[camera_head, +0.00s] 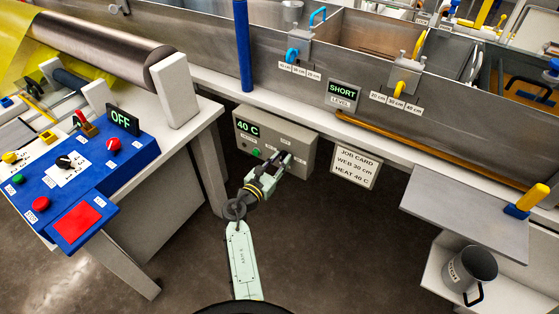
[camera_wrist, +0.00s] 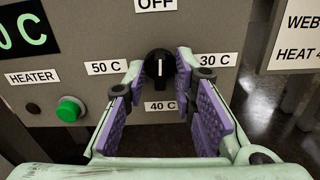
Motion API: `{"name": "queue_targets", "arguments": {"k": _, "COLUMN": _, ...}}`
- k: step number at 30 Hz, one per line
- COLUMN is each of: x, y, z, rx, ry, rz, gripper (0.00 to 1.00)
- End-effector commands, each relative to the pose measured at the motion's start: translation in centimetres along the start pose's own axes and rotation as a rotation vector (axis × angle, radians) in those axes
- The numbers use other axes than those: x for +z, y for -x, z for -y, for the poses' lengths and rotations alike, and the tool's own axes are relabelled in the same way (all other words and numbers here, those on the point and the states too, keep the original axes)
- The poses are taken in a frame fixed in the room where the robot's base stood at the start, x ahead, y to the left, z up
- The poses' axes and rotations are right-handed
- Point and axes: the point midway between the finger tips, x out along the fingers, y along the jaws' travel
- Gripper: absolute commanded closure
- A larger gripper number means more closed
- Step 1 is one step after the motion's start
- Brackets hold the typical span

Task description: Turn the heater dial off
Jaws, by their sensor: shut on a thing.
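The heater box (camera_head: 305,148) hangs under the long metal bath, and its display (camera_head: 248,130) reads 40 C. In the wrist view the black heater dial (camera_wrist: 160,67) sits between labels: OFF (camera_wrist: 156,5) above, 50 C left, 30 C right and 40 C (camera_wrist: 160,106) below. Its white line stands upright, along the OFF to 40 C direction; I cannot tell which end is the pointer. My gripper (camera_wrist: 160,85) is shut on the dial, a purple pad at each side. In the head view my gripper (camera_head: 282,164) reaches the box front and hides the dial.
A green button (camera_wrist: 70,109) sits left of the dial under the HEATER label. A job card (camera_head: 356,168) hangs right of the box and reads HEAT 40 C. A blue control panel (camera_head: 130,152) is at left. A grey shelf (camera_head: 465,212) juts out at right.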

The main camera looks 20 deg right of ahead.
Motion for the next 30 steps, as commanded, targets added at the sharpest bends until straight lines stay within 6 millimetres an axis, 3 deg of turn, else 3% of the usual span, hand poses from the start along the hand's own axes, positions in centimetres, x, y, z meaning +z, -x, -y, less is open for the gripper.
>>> {"name": "queue_targets", "arguments": {"k": 22, "x": -0.10, "y": 0.03, "z": 0.07, "rx": 0.000, "ry": 0.089, "rz": -0.002, "gripper": 1.00}}
{"name": "queue_targets", "arguments": {"k": 23, "x": -0.11, "y": 0.03, "z": 0.07, "rx": 0.000, "ry": 0.089, "rz": -0.002, "gripper": 0.74}}
{"name": "queue_targets", "arguments": {"k": 30, "x": -0.05, "y": 0.01, "z": 0.05, "rx": 0.000, "ry": 0.088, "rz": -0.001, "gripper": 0.72}}
